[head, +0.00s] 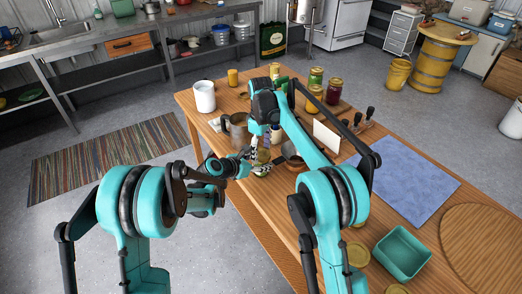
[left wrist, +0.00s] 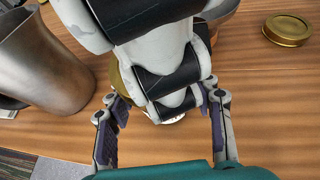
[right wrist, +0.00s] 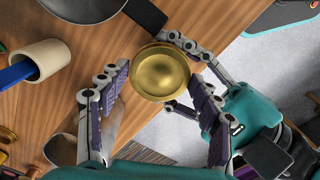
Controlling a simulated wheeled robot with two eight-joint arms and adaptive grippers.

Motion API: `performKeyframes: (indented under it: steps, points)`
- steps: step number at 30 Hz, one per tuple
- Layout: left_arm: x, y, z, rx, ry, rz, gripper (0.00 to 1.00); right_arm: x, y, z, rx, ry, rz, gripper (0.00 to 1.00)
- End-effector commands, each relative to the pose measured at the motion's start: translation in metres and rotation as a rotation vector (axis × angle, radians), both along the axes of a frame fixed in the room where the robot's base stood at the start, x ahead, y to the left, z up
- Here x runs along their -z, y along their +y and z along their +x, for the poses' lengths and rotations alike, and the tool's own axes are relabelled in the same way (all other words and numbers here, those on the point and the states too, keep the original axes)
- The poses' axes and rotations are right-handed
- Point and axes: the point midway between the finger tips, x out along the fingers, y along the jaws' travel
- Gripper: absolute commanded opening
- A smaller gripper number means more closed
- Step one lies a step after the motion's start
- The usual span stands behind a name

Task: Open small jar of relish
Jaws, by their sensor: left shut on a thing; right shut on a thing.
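The small relish jar (head: 262,158) stands at the near edge of the wooden table, largely hidden by my grippers. Its round gold lid (right wrist: 160,72) faces the camera in the right wrist view. My left gripper (head: 246,166) reaches in from the left, with its fingers on either side of the jar, shut on it. My right gripper (head: 266,140) comes from above, shut on the lid between its purple pads. In the left wrist view the right gripper covers most of the jar. I cannot tell whether the lid is loose.
A metal pitcher (left wrist: 45,68) stands close left of the jar. A dark pan (head: 294,154) is close on the right. Loose gold lids, one behind (left wrist: 287,29), lie on the table (head: 215,115). Several jars (head: 316,78) stand at the back. A blue mat (head: 405,178) lies to the right.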

Motion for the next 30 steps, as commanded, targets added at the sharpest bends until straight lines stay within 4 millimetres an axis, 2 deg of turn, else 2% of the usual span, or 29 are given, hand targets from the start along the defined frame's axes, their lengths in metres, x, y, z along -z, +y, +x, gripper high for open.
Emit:
performKeyframes:
  steps: [9,15,18,30]
  points:
    - [-0.0002,-0.0003,-0.0003,0.001,0.000,-0.001,0.00,-0.0001,-0.0001,0.0005,-0.793,-0.001,0.000,0.30]
    - [-0.0002,-0.0003,-0.0003,0.001,0.000,-0.001,0.00,-0.0004,-0.0001,0.0005,-1.197,-0.001,0.000,0.30]
    - [-0.0002,-0.0003,-0.0003,0.000,0.000,-0.002,0.00,-0.0004,-0.0001,0.0005,-1.302,-0.001,0.001,0.30]
    - [-0.0001,-0.0002,-0.0001,0.000,0.000,0.000,0.00,-0.0004,-0.0001,0.0005,-1.302,-0.002,0.000,0.30]
